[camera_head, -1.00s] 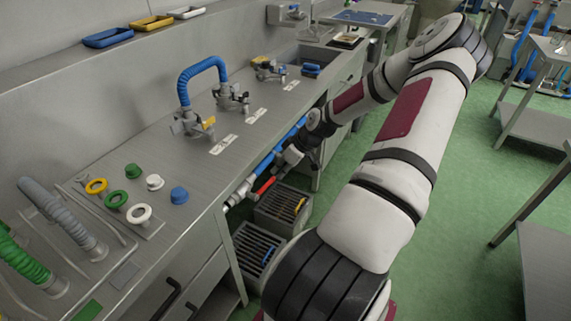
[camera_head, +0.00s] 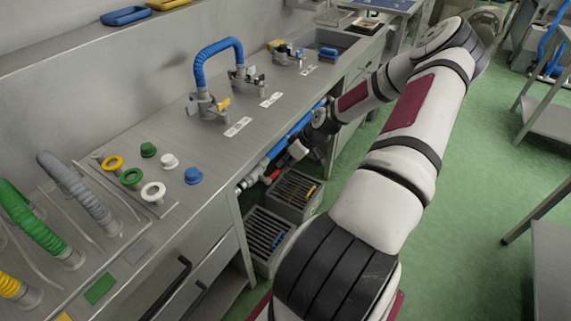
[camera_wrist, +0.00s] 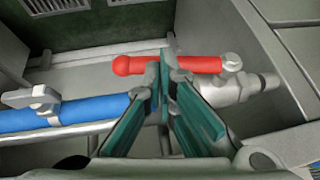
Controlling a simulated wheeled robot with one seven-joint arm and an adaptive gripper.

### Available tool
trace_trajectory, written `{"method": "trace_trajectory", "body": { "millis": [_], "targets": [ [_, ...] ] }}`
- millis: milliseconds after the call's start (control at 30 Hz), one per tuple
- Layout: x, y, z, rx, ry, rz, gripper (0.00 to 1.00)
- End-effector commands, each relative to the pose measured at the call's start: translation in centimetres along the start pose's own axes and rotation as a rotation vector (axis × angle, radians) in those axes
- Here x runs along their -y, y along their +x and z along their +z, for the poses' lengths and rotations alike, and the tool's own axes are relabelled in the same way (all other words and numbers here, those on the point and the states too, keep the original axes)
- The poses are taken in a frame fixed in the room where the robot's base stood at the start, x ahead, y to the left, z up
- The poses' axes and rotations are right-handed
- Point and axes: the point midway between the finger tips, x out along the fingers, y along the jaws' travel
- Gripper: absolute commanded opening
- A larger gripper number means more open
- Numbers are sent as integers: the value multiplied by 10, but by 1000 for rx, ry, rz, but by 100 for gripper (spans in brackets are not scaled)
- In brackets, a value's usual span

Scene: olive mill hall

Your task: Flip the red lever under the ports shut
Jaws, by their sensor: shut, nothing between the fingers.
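The red lever (camera_wrist: 195,64) shows in the wrist view with its round end at left and its pivot at right on a grey valve fitting (camera_wrist: 235,88). The lever lies roughly along the pipe line, a little apart from it in the picture. My gripper (camera_wrist: 164,75) is shut and empty, its fingertips at the lever's middle and overlapping it in view; I cannot tell whether they touch. In the head view only a small red bit of the lever (camera_head: 276,174) shows under the counter, beside my gripper (camera_head: 299,150), whose fingers are hard to make out.
A blue pipe (camera_wrist: 75,113) with a grey handle (camera_wrist: 33,97) runs left of the valve. The counter (camera_head: 150,150) carries hose ports and coloured caps above. Slatted crates (camera_head: 252,240) stand below.

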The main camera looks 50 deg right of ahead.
Motion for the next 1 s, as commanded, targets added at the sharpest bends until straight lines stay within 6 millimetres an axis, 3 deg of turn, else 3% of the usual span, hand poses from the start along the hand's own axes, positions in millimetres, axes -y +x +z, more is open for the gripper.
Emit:
{"method": "trace_trajectory", "body": {
  "millis": [667, 1000],
  "targets": [
    [-5, 11, 6, -2, 79, -135, 0],
    [-10, 35, 17, -2, 213, -378, 0]
  ]
}}
